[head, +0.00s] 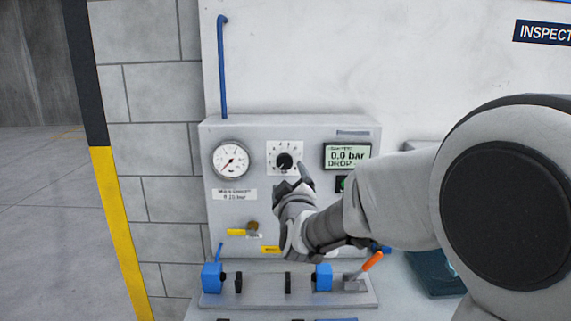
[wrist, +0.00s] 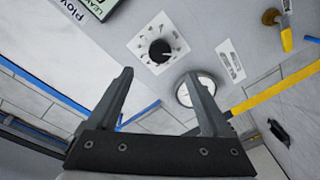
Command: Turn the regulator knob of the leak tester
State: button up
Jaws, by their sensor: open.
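The black regulator knob (head: 284,161) sits on a white square scale plate on the grey front panel of the leak tester (head: 300,126). In the wrist view the knob (wrist: 160,51) lies ahead of the fingertips, a little above the gap between them, with a pale pointer mark on it. My gripper (wrist: 158,75) is open and empty, its two fingers apart and not around the knob. In the head view my gripper (head: 292,185) is just below the knob, its tip near the plate's lower right edge.
A yellow-handled valve (head: 251,228) is below. A fixture with blue blocks (head: 212,278) and an orange lever (head: 372,262) stands in front.

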aim_at(285, 163)
jog(key=w, duration=0.3)
jog(key=w+p, duration=0.1)
jog(key=w, duration=0.2)
jog(key=w+a, duration=0.1)
jog(key=w, duration=0.3)
grip_shut()
